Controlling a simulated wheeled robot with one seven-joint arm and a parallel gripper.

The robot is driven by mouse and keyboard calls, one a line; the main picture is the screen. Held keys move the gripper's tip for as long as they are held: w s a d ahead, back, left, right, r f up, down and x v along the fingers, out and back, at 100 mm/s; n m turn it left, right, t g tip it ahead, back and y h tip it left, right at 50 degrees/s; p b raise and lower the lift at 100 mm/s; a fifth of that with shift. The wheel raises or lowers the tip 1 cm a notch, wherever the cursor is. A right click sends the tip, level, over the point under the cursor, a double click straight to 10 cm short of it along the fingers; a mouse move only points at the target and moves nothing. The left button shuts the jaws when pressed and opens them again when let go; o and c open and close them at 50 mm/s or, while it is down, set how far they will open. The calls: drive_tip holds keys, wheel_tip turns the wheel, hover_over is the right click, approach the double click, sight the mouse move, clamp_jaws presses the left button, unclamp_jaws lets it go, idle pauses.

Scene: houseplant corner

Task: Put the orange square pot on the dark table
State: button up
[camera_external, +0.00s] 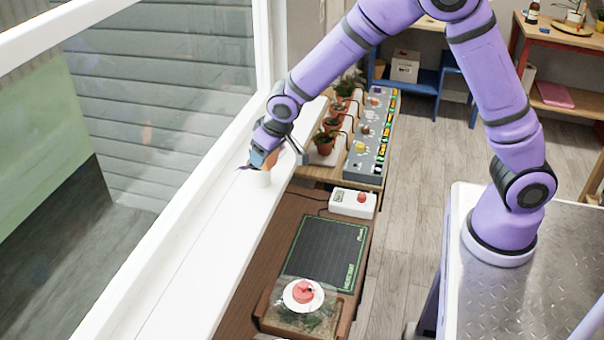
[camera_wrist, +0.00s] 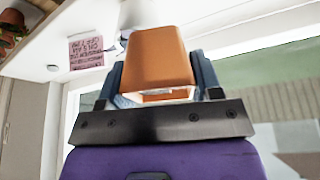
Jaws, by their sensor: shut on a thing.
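The orange square pot (camera_wrist: 160,55) is between the two blue-grey fingers of my gripper (camera_wrist: 161,74), which is shut on it. In the external view, my gripper (camera_external: 265,158) is over the white windowsill, and the pot shows only as a small patch of orange beside the fingers. The dark brown table (camera_external: 262,250) is below and to the right of the sill, nearer the camera than my gripper. The pot is apart from this table.
On the dark table are a black gridded mat (camera_external: 325,249), a white box with a red button (camera_external: 353,203), and a glass tank with a white-and-red lid (camera_external: 303,293). Potted plants (camera_external: 325,141) and a grey panel (camera_external: 372,138) stand behind. The white sill (camera_external: 190,255) runs alongside; a small white object (camera_external: 263,179) is below my gripper.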

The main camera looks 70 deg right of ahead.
drive_tip(key=shift+r, duration=0.1)
wheel_tip(320, 180, up, 4)
drive_tip(key=shift+r, duration=0.1)
drive_tip(key=shift+s+d+r, duration=0.15)
drive_tip(key=shift+s+d, duration=0.35)
drive_tip(key=shift+s, duration=0.05)
drive_tip(key=shift+s+d, duration=0.2)
drive_tip(key=shift+s, duration=0.1)
drive_tip(key=s+d+n+y, duration=0.1)
drive_tip(key=s+d+n, duration=0.2)
drive_tip(key=s, duration=1)
drive_tip(key=shift+s+d+r, duration=0.15)
drive_tip(key=shift+s+d, duration=0.15)
drive_tip(key=shift+s, duration=0.05)
drive_tip(key=shift+s, duration=0.15)
wheel_tip(320, 180, down, 38)
drive_tip(key=shift+r, duration=0.2)
idle(0.8)
drive_tip(key=shift+f, duration=0.1)
